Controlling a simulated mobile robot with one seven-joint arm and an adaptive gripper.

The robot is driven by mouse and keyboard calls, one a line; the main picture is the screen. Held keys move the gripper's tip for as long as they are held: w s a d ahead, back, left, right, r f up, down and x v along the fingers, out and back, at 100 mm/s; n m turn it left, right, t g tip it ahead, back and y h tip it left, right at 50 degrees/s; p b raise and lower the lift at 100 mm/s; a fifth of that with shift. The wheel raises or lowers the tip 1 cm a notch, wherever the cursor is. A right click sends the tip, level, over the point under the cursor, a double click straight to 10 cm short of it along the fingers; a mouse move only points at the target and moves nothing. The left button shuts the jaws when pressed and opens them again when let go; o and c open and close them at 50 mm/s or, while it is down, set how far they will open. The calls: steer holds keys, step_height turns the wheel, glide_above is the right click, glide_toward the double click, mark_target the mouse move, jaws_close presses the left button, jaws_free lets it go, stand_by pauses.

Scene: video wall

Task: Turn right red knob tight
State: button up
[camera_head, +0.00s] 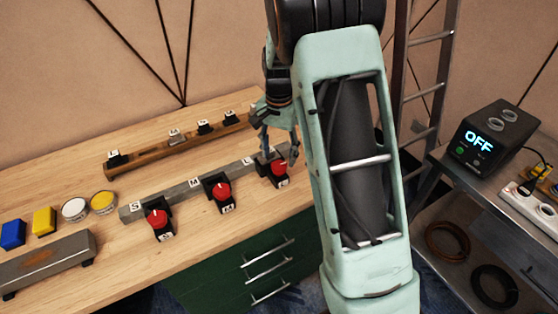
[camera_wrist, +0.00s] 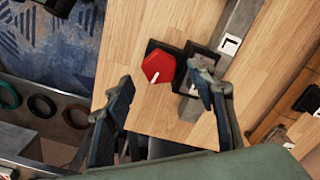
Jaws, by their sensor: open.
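The right red knob (camera_head: 280,168) is the rightmost of three red knobs on black bases along a grey bar on the wooden bench. It also shows in the wrist view (camera_wrist: 158,66), with a white pointer mark on its face. My gripper (camera_head: 279,157) is over this knob in the head view. In the wrist view its two fingers (camera_wrist: 160,90) are spread apart, with the knob just beyond and between the tips. I cannot tell whether a finger touches it. The middle red knob (camera_head: 220,191) and left red knob (camera_head: 157,219) stand to the left.
The grey bar (camera_head: 160,197) carries letter labels. Behind it is a wooden rail (camera_head: 150,158) with several black pieces. Blue and yellow blocks and two round tins lie at left. A ladder (camera_head: 426,90) and a box reading OFF (camera_head: 490,138) are at right.

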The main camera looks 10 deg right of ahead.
mark_target(279, 164)
step_height(279, 164, up, 8)
steer(key=shift+r, duration=0.2)
stand_by(0.4)
